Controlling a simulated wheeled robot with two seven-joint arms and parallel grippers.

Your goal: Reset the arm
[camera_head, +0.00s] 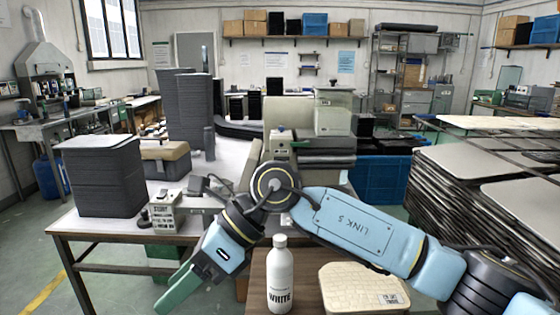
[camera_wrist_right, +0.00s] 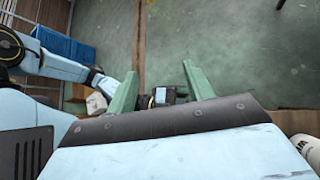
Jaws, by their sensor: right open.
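My right gripper (camera_head: 180,285) shows in the head view at the lower left middle, its arm reaching in from the right across the front. Its green fingers point down and to the left, past the front of the white table. In the right wrist view its two fingers (camera_wrist_right: 160,85) stand wide apart with no object clamped between them. A dark item shows beyond the gap, above my gripper's body. My left gripper does not show in the head view.
A white bottle (camera_head: 280,278) and a cream case (camera_head: 350,287) stand on a small brown table below my right arm. Dark stacked trays (camera_head: 100,180) and a labelled device (camera_head: 165,212) sit on the white table. Stacked panels (camera_head: 480,205) fill the right. Blue crates (camera_head: 383,178) stand behind.

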